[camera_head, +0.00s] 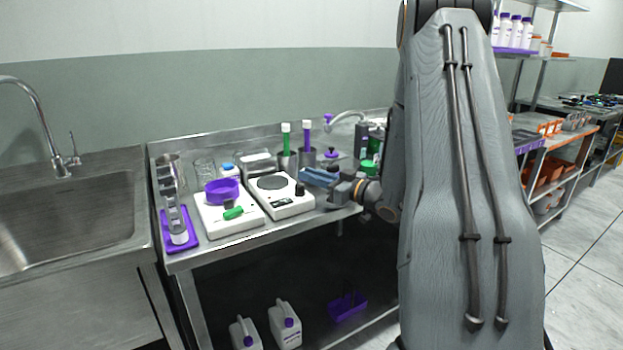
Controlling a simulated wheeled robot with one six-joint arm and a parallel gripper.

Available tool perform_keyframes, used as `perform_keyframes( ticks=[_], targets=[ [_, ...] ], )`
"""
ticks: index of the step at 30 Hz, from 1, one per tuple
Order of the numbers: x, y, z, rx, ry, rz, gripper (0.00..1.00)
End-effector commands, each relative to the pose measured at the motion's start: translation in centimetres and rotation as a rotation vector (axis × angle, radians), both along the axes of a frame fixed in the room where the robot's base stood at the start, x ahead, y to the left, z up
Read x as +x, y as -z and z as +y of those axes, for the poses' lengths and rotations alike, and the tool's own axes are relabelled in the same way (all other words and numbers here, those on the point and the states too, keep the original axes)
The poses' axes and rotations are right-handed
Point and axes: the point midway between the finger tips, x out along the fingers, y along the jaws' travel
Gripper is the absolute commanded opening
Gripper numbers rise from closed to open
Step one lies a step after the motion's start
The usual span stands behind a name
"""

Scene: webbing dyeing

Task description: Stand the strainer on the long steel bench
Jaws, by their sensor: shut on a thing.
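The long steel bench (205,258) runs from beside the sink toward the right, behind my arm. My gripper (322,181) is low over its right part, near the right-hand white scale (285,205), and points left. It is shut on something. A blue-grey piece (317,175) shows at the fingers; I cannot tell whether it is the held thing or part of the gripper. I cannot make out the strainer for sure.
A sink (70,215) is on the left. White jugs (286,327) stand below. Shelves are at right.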

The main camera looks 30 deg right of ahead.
Motion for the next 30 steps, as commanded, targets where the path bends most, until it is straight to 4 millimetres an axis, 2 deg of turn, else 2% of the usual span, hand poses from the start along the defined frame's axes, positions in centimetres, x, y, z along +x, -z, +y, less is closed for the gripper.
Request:
perform_keyframes(
  ticks=[2, 11, 12, 13, 23, 26, 30],
  targets=[
    [0.0, 0.7, 0.0, 0.000, 0.000, 0.000, 0.00],
    [0.0, 0.8, 0.0, -0.001, 0.000, 0.000, 0.00],
    [0.0, 0.8, 0.0, -0.001, 0.000, 0.000, 0.20],
    [0.0, 0.8, 0.0, -0.001, 0.000, 0.000, 0.22],
    [-0.1, 0.7, -0.1, -0.001, 0.000, 0.000, 0.22],
    [-0.9, 0.7, -0.5, 0.000, 0.002, 0.000, 0.22],
    [-3.1, 0.7, -1.5, 0.000, 0.003, 0.000, 0.22]
  ],
)
